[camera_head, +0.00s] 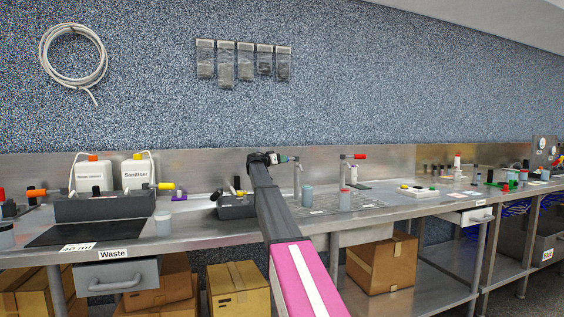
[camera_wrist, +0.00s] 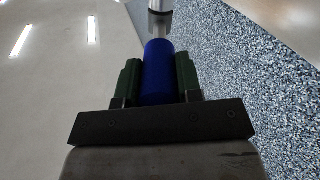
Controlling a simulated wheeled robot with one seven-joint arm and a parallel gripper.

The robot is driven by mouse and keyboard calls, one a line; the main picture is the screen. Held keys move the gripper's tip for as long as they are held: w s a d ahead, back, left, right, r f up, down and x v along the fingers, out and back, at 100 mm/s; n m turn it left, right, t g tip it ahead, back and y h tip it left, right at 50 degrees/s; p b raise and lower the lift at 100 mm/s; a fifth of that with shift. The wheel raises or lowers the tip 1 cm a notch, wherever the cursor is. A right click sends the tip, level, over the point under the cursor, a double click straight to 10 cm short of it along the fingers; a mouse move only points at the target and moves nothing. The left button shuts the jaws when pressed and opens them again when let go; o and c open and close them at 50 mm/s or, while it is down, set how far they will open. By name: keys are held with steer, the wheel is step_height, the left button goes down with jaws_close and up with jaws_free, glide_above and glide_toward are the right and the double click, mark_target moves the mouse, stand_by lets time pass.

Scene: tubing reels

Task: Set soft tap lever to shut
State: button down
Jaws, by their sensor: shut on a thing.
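The soft tap appears to be the slim metal tap (camera_head: 297,178) near the middle of the bench in the head view. In the wrist view a blue cylindrical lever (camera_wrist: 158,68) sits between the dark green finger pads of my gripper (camera_wrist: 158,82), which is shut on it. The lever's far end meets a silver tap part (camera_wrist: 160,22). In the head view my gripper (camera_head: 281,159) is at the top of this tap, and it mostly hides the lever there. The lever's exact angle cannot be told.
A second tap with a red lever (camera_head: 360,156) stands to the right. A dark tray (camera_head: 105,207) with white bottles is at left. Cardboard boxes (camera_head: 383,262) sit below the bench.

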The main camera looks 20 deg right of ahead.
stand_by(0.3)
steer(key=c, duration=0.8)
jaws_free()
steer(key=shift+w, duration=0.1)
steer(key=v, duration=1)
steer(key=shift+a, duration=0.4)
